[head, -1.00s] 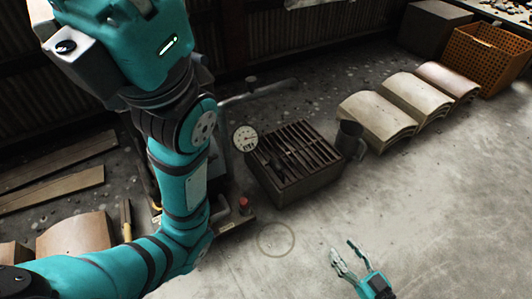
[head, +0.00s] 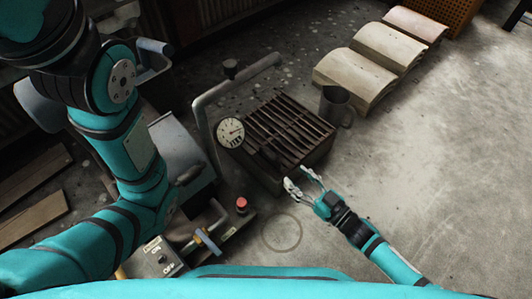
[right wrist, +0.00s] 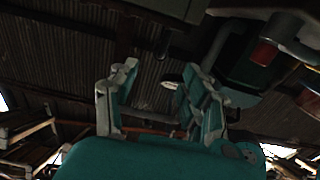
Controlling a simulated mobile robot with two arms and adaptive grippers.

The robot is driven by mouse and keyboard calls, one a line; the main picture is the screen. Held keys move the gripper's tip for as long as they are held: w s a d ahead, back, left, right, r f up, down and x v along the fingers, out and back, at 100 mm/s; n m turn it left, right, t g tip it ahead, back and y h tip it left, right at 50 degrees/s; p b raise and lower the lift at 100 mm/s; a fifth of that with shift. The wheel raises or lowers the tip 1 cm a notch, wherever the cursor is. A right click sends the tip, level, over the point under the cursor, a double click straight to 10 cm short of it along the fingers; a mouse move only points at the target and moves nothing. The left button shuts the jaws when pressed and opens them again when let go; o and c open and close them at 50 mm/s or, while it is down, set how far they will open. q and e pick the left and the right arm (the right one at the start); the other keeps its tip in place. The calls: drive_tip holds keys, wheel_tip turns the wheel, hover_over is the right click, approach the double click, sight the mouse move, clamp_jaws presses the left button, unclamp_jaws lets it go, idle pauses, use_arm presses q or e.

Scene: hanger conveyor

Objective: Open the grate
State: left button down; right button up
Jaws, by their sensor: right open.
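The grate (head: 290,128) is a dark slatted metal panel lying flat and closed on top of a dark box (head: 318,152) in the head view. My right gripper (head: 301,180) is open and empty, just in front of the box's near right side; I cannot tell whether it touches. In the right wrist view the two fingers of my right gripper (right wrist: 153,95) stand apart with nothing between them. The grate cannot be made out there. My left arm crosses the left of the head view; its gripper is not in view.
A round dial gauge (head: 230,132) and a bent pipe (head: 205,118) stand left of the grate. A metal mug (head: 335,104) stands at its right. A red button (head: 241,204) and an on/off switch box (head: 160,256) are at the front left. Curved tiles (head: 352,78) lie behind right. The right floor is clear.

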sight(264, 150)
drive_tip(key=b+x, duration=0.1)
drive_tip(key=x, duration=0.2)
drive_tip(key=b+x, duration=0.2)
drive_tip(key=x, duration=0.2)
drive_tip(key=b+x, duration=0.2)
drive_tip(key=x, duration=0.2)
drive_tip(key=shift+w+a+f, duration=0.15)
drive_tip(key=shift+f, duration=0.1)
drive_tip(key=shift+w+a+r+b, duration=0.15)
drive_tip(key=shift+w+a+b, duration=0.25)
drive_tip(key=shift+b, duration=0.05)
clamp_jaws()
